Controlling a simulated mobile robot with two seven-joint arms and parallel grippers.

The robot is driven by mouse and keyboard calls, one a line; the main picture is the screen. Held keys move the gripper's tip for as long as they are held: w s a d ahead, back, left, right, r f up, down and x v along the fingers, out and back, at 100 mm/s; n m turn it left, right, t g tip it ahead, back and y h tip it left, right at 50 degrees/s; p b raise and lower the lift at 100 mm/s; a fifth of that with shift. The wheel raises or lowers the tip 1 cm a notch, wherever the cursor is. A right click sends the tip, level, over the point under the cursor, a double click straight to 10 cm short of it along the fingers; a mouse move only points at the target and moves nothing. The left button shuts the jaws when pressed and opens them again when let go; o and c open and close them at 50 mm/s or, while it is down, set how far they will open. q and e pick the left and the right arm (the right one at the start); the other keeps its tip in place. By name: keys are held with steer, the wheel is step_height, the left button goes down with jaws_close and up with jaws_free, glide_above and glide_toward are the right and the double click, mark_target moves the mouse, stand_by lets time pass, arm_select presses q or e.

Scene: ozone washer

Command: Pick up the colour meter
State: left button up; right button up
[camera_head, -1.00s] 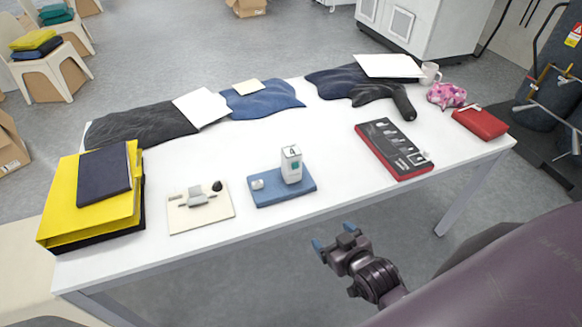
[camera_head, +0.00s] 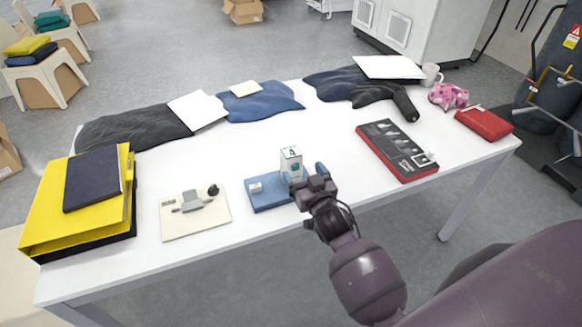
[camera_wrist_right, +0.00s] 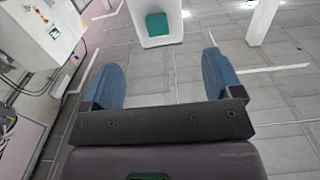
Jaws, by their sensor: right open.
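The colour meter appears to be the small white upright device (camera_head: 291,155) marked 4, with a teal patch, standing on a blue base (camera_head: 262,203) near the table's front edge. My right gripper (camera_head: 303,175) is open at its near side, its blue fingers hiding the meter's lower part. In the right wrist view the white device with its teal patch (camera_wrist_right: 157,26) stands upright ahead of the open fingers (camera_wrist_right: 162,78), roughly in line with the gap. No contact shows. My left gripper is not in view.
A cream board with a grey device (camera_head: 195,217) lies left of the blue base. A yellow binder (camera_head: 75,205) with a dark book is further left. A black and red case (camera_head: 397,150) lies to the right. Dark and blue cloths lie along the back; the table's middle is clear.

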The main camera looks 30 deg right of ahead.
mark_target(295, 160)
steer(key=shift+w+d, duration=0.15)
steer(key=shift+w, duration=1.65)
steer(key=shift+w+d+b, duration=0.15)
steer(key=shift+w+b, duration=0.15)
steer(key=shift+w, duration=2.15)
